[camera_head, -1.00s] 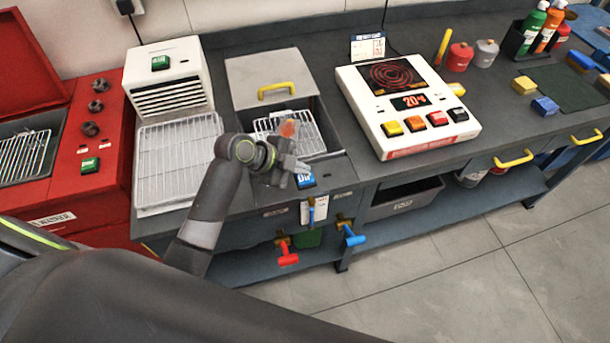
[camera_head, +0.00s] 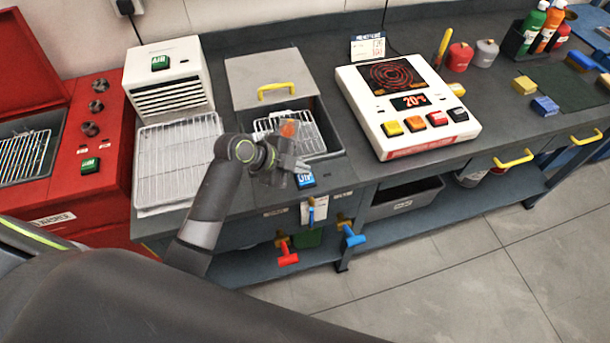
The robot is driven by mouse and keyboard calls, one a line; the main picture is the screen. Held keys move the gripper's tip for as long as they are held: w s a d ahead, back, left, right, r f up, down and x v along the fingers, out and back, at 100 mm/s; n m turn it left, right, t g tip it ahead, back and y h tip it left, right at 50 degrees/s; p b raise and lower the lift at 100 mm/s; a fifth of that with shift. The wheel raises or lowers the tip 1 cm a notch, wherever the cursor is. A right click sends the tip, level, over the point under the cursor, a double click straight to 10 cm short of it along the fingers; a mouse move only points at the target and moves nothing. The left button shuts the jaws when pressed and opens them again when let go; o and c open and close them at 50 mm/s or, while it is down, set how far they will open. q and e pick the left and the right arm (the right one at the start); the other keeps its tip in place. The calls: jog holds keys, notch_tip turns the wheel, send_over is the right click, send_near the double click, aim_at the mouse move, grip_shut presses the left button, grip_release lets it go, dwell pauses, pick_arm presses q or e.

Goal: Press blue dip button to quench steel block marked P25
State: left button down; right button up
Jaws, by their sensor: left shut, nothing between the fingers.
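My left gripper (camera_head: 296,172) is shut and empty, with its fingers close above the blue dip button (camera_head: 305,181) at the front of the quench tank. I cannot tell whether they touch. The quench tank (camera_head: 331,134) is open, with its grey lid (camera_head: 268,78) and yellow handle tilted back. A wire basket (camera_head: 307,137) sits inside it. An orange-glowing block (camera_head: 289,128), partly hidden by my gripper, is at the basket; its marking cannot be read. My right gripper is not in view.
A white hot plate (camera_head: 408,105) with a red coil and a 20-degree display stands to the right. A white blower unit (camera_head: 168,80) and a wire rack (camera_head: 178,163) are on the left, beside a red washer (camera_head: 84,183). Red and blue valve handles hang below the front edge.

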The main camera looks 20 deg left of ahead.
aim_at(300, 178)
pick_arm(q)
jog(key=shift+f, duration=0.1)
jog(key=shift+f+b, duration=0.3)
jog(key=shift+f, duration=0.05)
jog(key=shift+f+b, duration=0.45)
jog(key=shift+f, duration=0.1)
dwell(0.7)
jog(key=shift+r, duration=0.15)
jog(key=shift+r+p, duration=0.8)
jog(key=shift+r, duration=0.05)
notch_tip(300, 178, up, 5)
jog(key=p, duration=0.4)
jog(key=shift+f, duration=0.1)
dwell(0.7)
